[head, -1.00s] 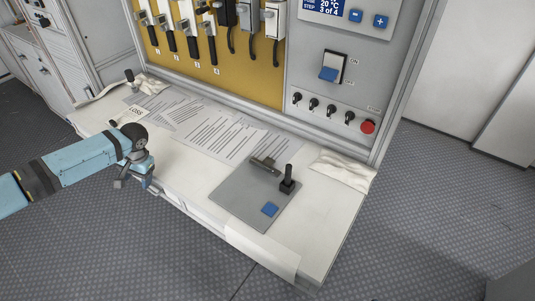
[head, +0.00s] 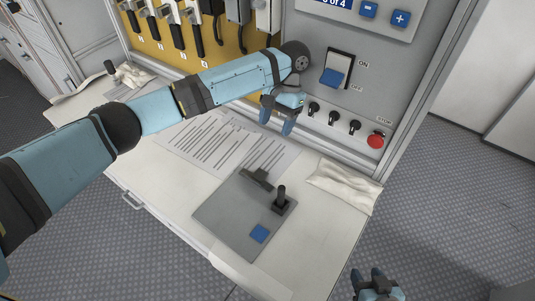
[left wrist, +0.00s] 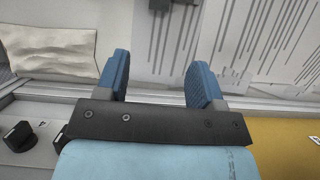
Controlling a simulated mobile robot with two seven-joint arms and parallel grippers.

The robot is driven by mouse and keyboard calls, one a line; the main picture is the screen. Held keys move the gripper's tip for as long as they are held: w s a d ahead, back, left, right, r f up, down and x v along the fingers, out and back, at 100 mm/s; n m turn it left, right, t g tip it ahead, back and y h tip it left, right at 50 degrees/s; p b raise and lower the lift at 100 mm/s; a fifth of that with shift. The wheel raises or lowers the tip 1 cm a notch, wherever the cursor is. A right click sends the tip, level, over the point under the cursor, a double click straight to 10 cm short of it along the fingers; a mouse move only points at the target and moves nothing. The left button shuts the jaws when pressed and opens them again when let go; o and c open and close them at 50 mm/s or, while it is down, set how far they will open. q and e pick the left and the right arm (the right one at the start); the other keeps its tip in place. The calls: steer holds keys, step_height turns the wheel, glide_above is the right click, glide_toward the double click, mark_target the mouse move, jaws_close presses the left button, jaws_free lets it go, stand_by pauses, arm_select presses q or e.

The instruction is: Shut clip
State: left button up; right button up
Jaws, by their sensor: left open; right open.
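A flat grey plate (head: 225,215) lies on the white bench, with a dark clip-like bar (head: 257,179) at its back edge, an upright black lever (head: 281,198) at its right and a blue square (head: 259,233). I cannot tell whether the clip is open or shut. My left gripper (head: 277,122) is open and empty, above the bench's back edge by the panel, behind and apart from the plate. Its open fingers (left wrist: 158,72) also show in the left wrist view, with papers beyond. My right gripper (head: 375,278) is open and empty at the lower right, beyond the bench edge.
Printed papers (head: 205,145) lie behind the plate. The upright panel holds a blue rocker switch (head: 332,77), black knobs (head: 333,117) and a red button (head: 376,140). My left arm spans the bench's left part.

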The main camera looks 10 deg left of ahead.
arm_select(q)
steer(key=b, duration=0.2)
glide_toward(262, 172)
steer(key=x, duration=0.7)
steer(key=shift+s+f, duration=0.1)
steer(key=shift+f, duration=0.35)
arm_select(e)
steer(key=shift+s+f, duration=0.4)
steer(key=shift+f, duration=0.25)
arm_select(q)
steer(key=c, duration=0.9)
steer(key=shift+r, duration=0.1)
steer(key=shift+c, duration=0.2)
arm_select(e)
steer(key=shift+a+r, duration=0.1)
steer(key=shift+a, duration=0.05)
